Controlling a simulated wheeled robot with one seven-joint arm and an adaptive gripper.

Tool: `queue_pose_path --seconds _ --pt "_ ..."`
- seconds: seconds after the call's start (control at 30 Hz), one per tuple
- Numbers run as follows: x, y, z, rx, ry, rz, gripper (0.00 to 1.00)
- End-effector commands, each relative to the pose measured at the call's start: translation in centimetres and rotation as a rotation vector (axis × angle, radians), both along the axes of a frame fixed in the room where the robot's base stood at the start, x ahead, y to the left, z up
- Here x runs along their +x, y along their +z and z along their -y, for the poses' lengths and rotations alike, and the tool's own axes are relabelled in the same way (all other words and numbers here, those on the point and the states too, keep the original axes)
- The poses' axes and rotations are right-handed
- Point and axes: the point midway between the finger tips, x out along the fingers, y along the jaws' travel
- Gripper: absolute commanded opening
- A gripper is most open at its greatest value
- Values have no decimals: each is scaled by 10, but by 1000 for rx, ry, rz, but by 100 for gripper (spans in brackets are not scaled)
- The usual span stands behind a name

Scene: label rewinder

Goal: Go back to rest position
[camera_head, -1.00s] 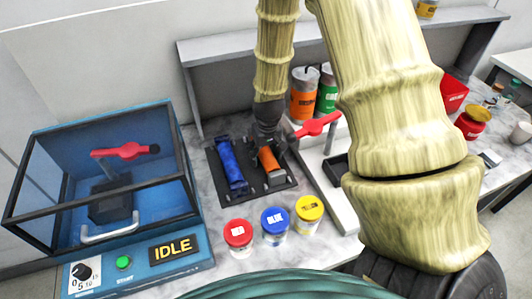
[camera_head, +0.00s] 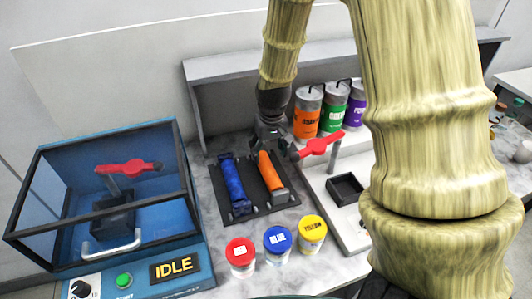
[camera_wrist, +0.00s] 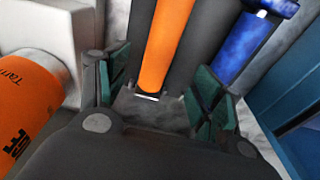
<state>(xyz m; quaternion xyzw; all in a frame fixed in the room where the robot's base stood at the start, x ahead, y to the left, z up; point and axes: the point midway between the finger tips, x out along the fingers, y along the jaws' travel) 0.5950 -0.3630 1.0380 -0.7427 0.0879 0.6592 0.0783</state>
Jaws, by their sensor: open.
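My gripper (camera_head: 270,143) hangs from my arm over the far end of a dark holder tray (camera_head: 258,195), just behind an orange roll (camera_head: 270,172). In the wrist view my gripper (camera_wrist: 155,95) shows its two green-padded fingers spread apart with nothing between them. The orange roll (camera_wrist: 165,40) lies ahead of the fingers in its slot. A blue roll (camera_head: 232,180) lies beside it in the left slot; it also shows in the wrist view (camera_wrist: 245,45). No rest position is marked in view.
A glass-sided blue machine (camera_head: 110,200) reading IDLE stands at left. Red (camera_head: 240,255), blue (camera_head: 278,242) and yellow (camera_head: 312,232) lidded jars stand in front. Orange (camera_head: 307,115), green (camera_head: 333,108) and purple (camera_head: 356,102) canisters stand behind. A red-handled device (camera_head: 322,145) is close at right.

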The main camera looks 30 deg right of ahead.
Motion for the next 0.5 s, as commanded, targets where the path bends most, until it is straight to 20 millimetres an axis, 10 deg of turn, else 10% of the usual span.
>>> queue_pose_path --seconds 0.5 --pt "0 -1 0 0 0 -1 66"
